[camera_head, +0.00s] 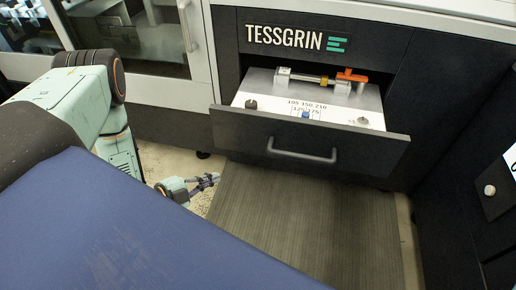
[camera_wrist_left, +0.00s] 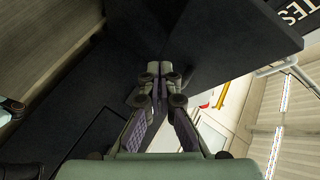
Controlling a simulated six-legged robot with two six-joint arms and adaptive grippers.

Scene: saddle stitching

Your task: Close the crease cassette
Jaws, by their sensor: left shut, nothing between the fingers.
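The crease cassette (camera_head: 235,137) is a dark drawer pulled out of the machine below the TESSGRIN label. Its pull handle (camera_head: 302,156) is a grey bar on the front. Inside, a pale plate (camera_head: 345,115) carries printed numbers, a blue knob (camera_head: 305,114) and an orange lever (camera_head: 352,76). My left gripper (camera_head: 213,179) is low, left of and below the drawer front, apart from the handle. In the left wrist view its fingers (camera_wrist_left: 154,70) are together with nothing between them. My right gripper is in neither view.
The dark machine body (camera_head: 440,70) surrounds the drawer. A grey ribbed mat (camera_head: 310,225) lies on the floor below it. A glass-fronted cabinet with an upright handle (camera_head: 185,25) stands at the left. A dark panel with a round knob (camera_head: 489,190) is at the right.

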